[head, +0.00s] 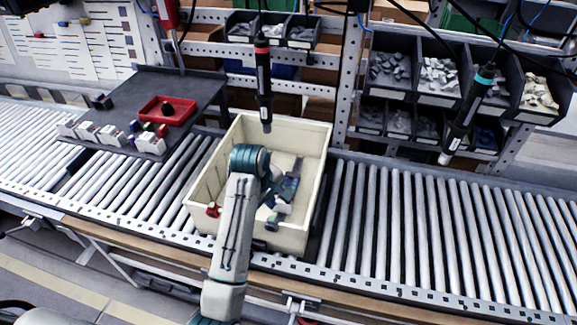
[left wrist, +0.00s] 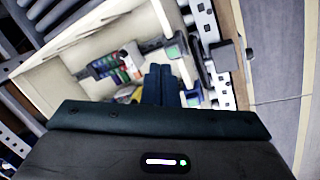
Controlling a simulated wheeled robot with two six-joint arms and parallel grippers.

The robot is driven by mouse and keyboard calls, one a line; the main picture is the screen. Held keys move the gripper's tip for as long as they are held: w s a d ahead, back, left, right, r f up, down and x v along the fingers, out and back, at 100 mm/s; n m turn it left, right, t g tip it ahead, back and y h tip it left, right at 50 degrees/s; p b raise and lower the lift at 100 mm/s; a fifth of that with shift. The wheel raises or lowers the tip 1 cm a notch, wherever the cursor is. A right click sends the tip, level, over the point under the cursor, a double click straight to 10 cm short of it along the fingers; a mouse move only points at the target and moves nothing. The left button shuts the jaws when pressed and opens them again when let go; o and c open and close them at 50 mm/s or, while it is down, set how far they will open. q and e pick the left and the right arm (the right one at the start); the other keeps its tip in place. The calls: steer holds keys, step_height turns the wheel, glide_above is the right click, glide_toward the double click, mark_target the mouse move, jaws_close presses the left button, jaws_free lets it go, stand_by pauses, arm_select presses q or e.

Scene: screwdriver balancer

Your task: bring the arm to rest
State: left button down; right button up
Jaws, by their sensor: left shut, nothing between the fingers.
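My left arm reaches up from the bottom of the head view, over the near wall of a cream crate (head: 318,160). My left gripper (head: 275,215) is over or inside the crate; its fingertips are hard to make out there. In the left wrist view the fingers (left wrist: 160,84) are together with nothing between them, pointing into the crate (left wrist: 48,82). Small mixed items (left wrist: 112,66), some green, red and white, lie on the crate floor below them. My arm hides part of the crate's inside. My right gripper is in neither view.
The crate stands on a roller conveyor (head: 430,230), clear to the right. A black screwdriver with a red band (head: 263,85) hangs close above the crate's back; one with a teal band (head: 468,115) hangs at right. A dark side table with a red tray (head: 165,110) stands left.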

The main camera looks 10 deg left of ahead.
arm_select(q)
steer(key=s+a+f+m+y, duration=0.1)
steer(key=s+a+m, duration=0.25)
steer(key=s, duration=0.65)
steer(key=s+a+f+m+t, duration=0.1)
steer(key=s+a+f+m, duration=0.3)
steer(key=s, duration=0.6)
steer(key=s+a+r+m+y, duration=0.1)
steer(key=s+a+m, duration=0.3)
steer(key=s, duration=0.6)
step_height(320, 180, down, 35)
steer(key=a+g+b, duration=0.1)
steer(key=b, duration=0.6)
steer(key=s+f+b, duration=0.2)
steer(key=s+f, duration=0.4)
steer(key=f, duration=0.3)
steer(key=s+a+f+b, duration=0.1)
steer(key=s+f+b, duration=0.2)
steer(key=s+f, duration=0.3)
steer(key=s+a+f+g+b, duration=0.1)
steer(key=s+f, duration=0.5)
steer(key=f, duration=0.8)
steer(key=shift+b, duration=0.75)
